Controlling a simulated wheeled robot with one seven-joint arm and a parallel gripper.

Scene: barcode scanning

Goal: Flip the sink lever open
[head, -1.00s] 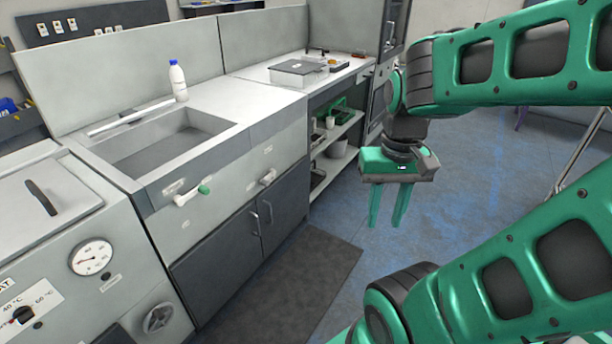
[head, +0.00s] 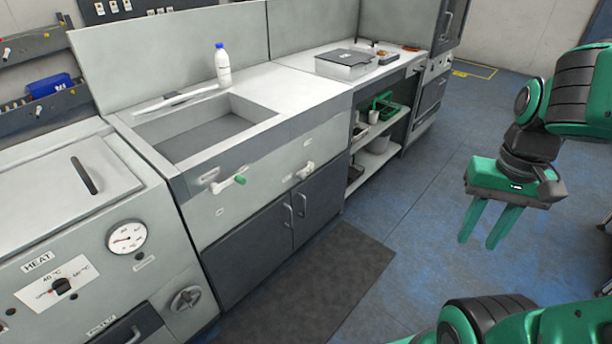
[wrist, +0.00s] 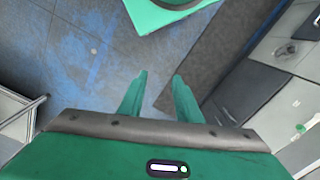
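The sink (head: 205,130) is set in a grey counter at left centre of the head view. Below its front edge is a white lever with a green tip (head: 228,184); the green tip (wrist: 300,128) also seems to show at the right edge of the wrist view. A second, plain white lever (head: 305,171) sits to its right on the same panel. My gripper (head: 478,242) is open and empty over the floor at the right, well apart from both levers. Its two fingers (wrist: 159,76) point away in the wrist view with nothing between them.
A white bottle with a blue cap (head: 222,65) stands behind the sink. A heater unit with a gauge (head: 126,237) is at the left. Open shelves (head: 375,150) stand right of the cabinet. A dark mat (head: 320,285) lies before the sink; blue floor there is clear.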

